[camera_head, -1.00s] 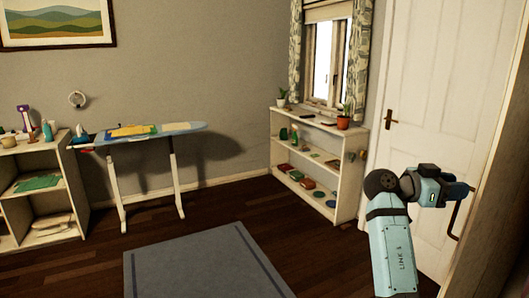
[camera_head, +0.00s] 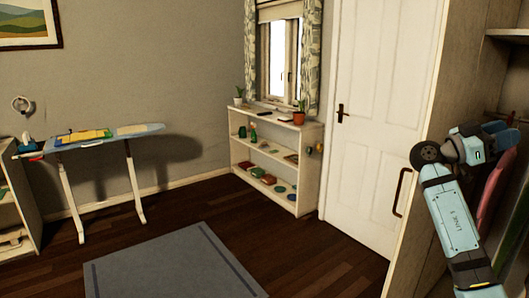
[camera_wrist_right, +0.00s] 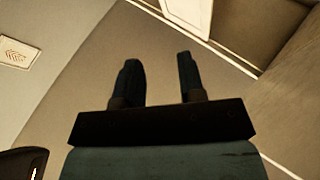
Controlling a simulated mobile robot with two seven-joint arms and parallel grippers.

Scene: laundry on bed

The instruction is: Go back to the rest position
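My right arm rises at the right edge of the head view, in front of an open wardrobe. Its light-blue wrist end, with the right gripper (camera_head: 503,133), points right and is too small there to read. In the right wrist view the two dark fingers of this gripper (camera_wrist_right: 160,74) stand well apart, with nothing between them. My left gripper and left arm are in neither current view.
The wardrobe's side panel (camera_head: 436,110) and door handle (camera_head: 402,192) stand close to my right arm. Pink cloth (camera_head: 494,195) hangs inside. Beyond are a white door (camera_head: 380,90), low shelf (camera_head: 316,160), ironing board (camera_head: 135,130) and rug (camera_head: 170,265). Dark floor (camera_head: 310,245) is clear.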

